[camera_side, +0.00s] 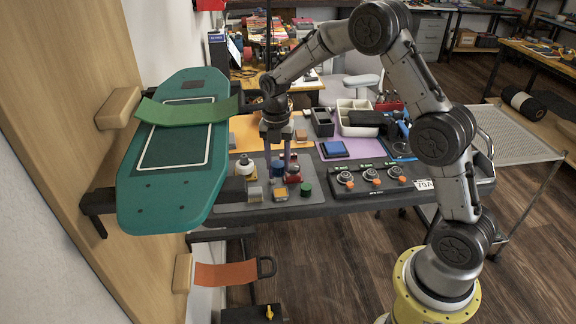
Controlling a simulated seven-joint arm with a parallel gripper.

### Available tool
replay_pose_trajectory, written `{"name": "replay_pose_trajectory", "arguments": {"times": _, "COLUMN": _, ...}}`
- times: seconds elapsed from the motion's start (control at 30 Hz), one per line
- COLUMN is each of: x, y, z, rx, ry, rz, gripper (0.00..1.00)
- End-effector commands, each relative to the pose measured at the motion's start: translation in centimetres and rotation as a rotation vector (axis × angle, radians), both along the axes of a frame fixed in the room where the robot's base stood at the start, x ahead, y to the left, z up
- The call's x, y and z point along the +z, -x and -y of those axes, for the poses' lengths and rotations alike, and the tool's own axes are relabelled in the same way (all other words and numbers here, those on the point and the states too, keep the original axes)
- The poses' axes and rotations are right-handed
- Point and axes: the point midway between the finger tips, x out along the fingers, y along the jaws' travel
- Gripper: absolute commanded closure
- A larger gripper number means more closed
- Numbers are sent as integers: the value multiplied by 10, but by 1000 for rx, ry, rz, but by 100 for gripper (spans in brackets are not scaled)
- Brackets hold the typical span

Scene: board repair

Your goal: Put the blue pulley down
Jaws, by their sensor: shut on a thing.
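The blue pulley (278,169) shows as a small blue round piece low over the grey mat on the bench. My gripper (278,165) points straight down with its fingers on either side of the blue pulley, shut on it. The fingers partly cover the pulley. I cannot tell whether its underside touches the mat (235,206).
Close around my gripper are a red piece (293,175), a green cylinder (306,189), an orange-topped block (280,194), a grey block (255,194) and a white-and-yellow piece (245,166). A teal board (175,185) stands left; a three-knob panel (373,187) lies right.

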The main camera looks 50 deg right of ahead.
Motion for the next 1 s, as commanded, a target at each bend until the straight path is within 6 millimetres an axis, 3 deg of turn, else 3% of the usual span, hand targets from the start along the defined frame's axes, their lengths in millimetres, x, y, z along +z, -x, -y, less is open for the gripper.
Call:
{"name": "replay_pose_trajectory", "arguments": {"times": 0.1, "x": 3, "y": 8, "z": 48, "rx": -27, "ry": 0, "rz": 3, "gripper": 100}}
{"name": "replay_pose_trajectory", "arguments": {"times": 0.3, "x": 6, "y": 26, "z": 105, "rx": -127, "ry": 2, "rz": 9, "gripper": 100}}
{"name": "replay_pose_trajectory", "arguments": {"times": 0.53, "x": 3, "y": 26, "z": 127, "rx": -171, "ry": 3, "rz": 11, "gripper": 100}}
{"name": "replay_pose_trajectory", "arguments": {"times": 1.0, "x": -36, "y": -50, "z": 161, "rx": -171, "ry": 2, "rz": 10, "gripper": 100}}
